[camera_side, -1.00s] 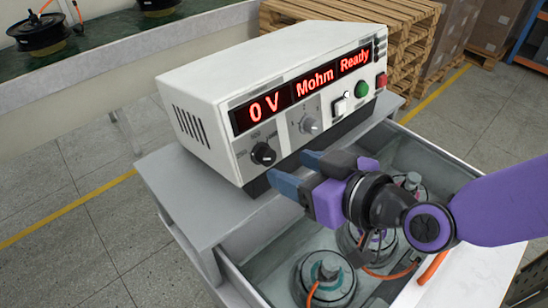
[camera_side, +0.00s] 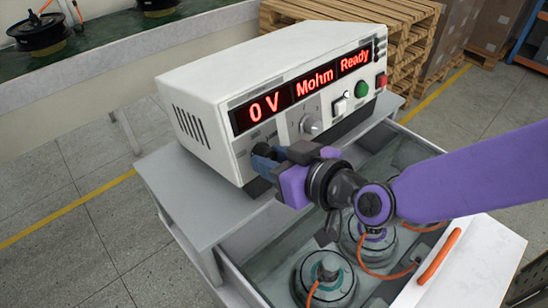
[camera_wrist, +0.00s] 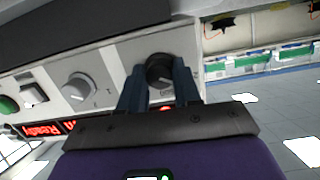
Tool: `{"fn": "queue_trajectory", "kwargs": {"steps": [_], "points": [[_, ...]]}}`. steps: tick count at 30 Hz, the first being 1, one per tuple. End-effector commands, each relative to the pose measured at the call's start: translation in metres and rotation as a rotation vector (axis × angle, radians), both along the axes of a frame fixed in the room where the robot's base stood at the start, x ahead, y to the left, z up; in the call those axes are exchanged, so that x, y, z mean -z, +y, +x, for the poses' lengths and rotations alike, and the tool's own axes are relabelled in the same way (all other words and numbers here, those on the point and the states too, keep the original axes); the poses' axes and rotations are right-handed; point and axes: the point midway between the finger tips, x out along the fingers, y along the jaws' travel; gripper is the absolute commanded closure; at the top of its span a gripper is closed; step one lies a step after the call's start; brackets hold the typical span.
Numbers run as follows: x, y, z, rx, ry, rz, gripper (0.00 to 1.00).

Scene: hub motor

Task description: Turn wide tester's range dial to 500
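The wide white tester (camera_side: 215,100) stands on a grey bench and shows "0 V", "Mohm" and "Ready" in red. Its black dial (camera_wrist: 160,70) is in the wrist view, between the blue fingers of my gripper (camera_wrist: 158,80). In the side view my gripper (camera_side: 278,156) is at the lower left of the tester's front and hides this dial. The fingers look open around the dial; contact is not clear. A grey dial (camera_side: 311,125) sits to the right of it; it also shows in the wrist view (camera_wrist: 78,88). Dial markings are too small to read.
A white rocker switch (camera_side: 341,105), a green button (camera_side: 361,90) and a red button (camera_side: 381,81) lie farther right on the panel. Below my arm, an open drawer (camera_side: 243,286) holds hub motors with orange cables. Wooden pallets (camera_side: 425,40) stand behind.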

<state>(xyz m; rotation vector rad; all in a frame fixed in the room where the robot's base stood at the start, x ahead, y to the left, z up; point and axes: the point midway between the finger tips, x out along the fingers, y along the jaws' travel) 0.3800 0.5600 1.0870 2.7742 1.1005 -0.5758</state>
Motion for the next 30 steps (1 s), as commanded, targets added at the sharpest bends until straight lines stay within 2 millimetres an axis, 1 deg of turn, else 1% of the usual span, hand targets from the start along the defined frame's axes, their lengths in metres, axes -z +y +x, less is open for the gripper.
{"fn": "queue_trajectory", "kwargs": {"steps": [8, 14, 20, 30], "points": [[0.0003, -0.0004, 0.0007, 0.004, 0.005, 0.004, 0.98], [0.0004, -0.0007, 0.0009, 0.017, 0.042, 0.04, 0.98], [0.0006, -0.0007, 0.0008, 0.047, 0.129, 0.126, 0.98], [0.0007, -0.0013, 0.0016, 0.123, 0.342, 0.339, 0.98]]}}
